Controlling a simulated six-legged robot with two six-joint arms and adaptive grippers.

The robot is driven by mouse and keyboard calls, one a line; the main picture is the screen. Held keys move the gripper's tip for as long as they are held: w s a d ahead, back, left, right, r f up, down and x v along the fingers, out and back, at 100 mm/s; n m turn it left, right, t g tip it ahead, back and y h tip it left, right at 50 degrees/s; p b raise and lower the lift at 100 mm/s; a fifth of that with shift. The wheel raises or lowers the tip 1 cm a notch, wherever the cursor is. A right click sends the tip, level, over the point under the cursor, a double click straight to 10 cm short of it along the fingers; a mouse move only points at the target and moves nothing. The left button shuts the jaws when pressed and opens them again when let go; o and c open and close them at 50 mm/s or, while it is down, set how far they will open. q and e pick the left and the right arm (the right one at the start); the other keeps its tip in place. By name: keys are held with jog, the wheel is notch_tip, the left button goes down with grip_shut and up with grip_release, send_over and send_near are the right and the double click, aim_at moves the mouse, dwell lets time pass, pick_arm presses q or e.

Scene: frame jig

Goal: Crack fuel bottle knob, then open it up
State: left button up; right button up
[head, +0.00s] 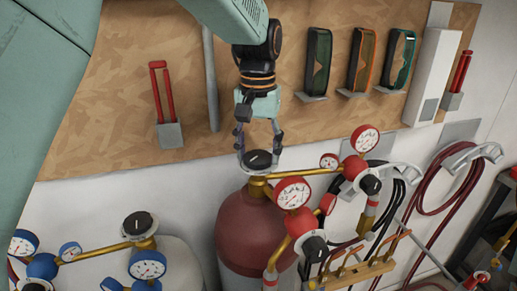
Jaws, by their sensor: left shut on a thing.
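A dark red fuel bottle (246,232) stands upright in the middle of the head view. Its black knob (259,158) sits on top of a brass valve. My left gripper (260,152) comes down from above and is shut on the knob, with a finger on either side of it. A red gauge regulator (292,193) is fixed to the valve's right side. My right gripper does not show.
A pale bottle with blue gauges (147,264) stands at the lower left. A torch rack (352,272) and coiled red hose (452,185) are to the right. Goggles (361,62) and red-handled tools (162,95) hang on the wooden wall board (120,120).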

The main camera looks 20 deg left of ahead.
aim_at(258, 155)
pick_arm(q)
jog(key=n, duration=0.6)
jog(key=shift+s+f+n, duration=0.15)
jog(key=shift+s+n, duration=0.05)
jog(key=shift+n, duration=0.1)
jog(key=n, duration=0.5)
jog(key=shift+n, duration=0.4)
jog(key=o, duration=1.1)
jog(key=shift+d, duration=0.1)
jog(key=shift+c, duration=0.2)
jog(key=shift+o, duration=0.3)
jog(key=shift+w, duration=0.1)
jog(key=shift+r, duration=0.35)
notch_tip(258, 155, up, 12)
jog(key=shift+f, duration=0.25)
